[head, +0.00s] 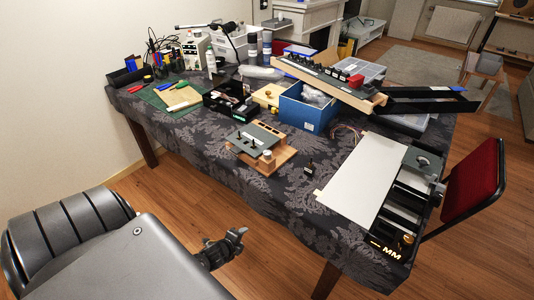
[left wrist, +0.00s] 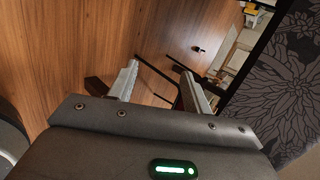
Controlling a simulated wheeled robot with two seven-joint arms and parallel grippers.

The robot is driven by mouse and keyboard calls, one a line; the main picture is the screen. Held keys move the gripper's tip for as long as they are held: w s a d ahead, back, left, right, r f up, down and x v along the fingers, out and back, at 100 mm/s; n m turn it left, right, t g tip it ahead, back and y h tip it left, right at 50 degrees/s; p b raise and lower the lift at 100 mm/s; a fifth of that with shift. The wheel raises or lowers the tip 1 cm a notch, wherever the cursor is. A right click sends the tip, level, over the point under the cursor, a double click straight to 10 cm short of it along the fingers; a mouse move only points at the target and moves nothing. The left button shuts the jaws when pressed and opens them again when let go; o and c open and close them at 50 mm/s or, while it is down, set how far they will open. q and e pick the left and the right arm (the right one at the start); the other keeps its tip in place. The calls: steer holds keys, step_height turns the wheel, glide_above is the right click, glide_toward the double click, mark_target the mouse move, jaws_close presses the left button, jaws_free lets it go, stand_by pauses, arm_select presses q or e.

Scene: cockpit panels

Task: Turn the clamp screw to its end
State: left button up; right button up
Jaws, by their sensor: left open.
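A wooden fixture (head: 284,160) with a grey panel (head: 254,138) sits near the table's front edge in the head view. A small pale round knob (head: 267,155) stands on its right side; it may be the clamp screw, but it is too small to tell. My left gripper (head: 232,238) is in front of the table, over the floor and apart from the fixture. In the left wrist view its two fingers (left wrist: 160,82) stand apart with nothing between them. My right gripper is not in view.
The patterned tablecloth (head: 205,155) has free room left of the fixture. A small black piece (head: 309,169) lies to its right. A blue box (head: 303,113) stands behind. A white board (head: 365,180) and a black-framed unit with a brass knob (head: 407,238) lie at the right.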

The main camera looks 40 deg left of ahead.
arm_select(q)
steer(key=w+r+m+t+h, duration=0.1)
steer(key=w+r+m+t, duration=0.2)
steer(key=r, duration=0.5)
steer(key=w+r+m+t, duration=0.1)
steer(key=w+r+m, duration=0.35)
steer(key=r, duration=0.45)
steer(key=m+t+h, duration=0.4)
steer(key=m, duration=1)
glide_toward(264, 156)
steer(key=w, duration=0.4)
steer(key=w+d+p, duration=0.1)
steer(key=w, duration=0.2)
steer(key=w+d, duration=0.1)
steer(key=w, duration=0.3)
steer(key=shift+w, duration=0.3)
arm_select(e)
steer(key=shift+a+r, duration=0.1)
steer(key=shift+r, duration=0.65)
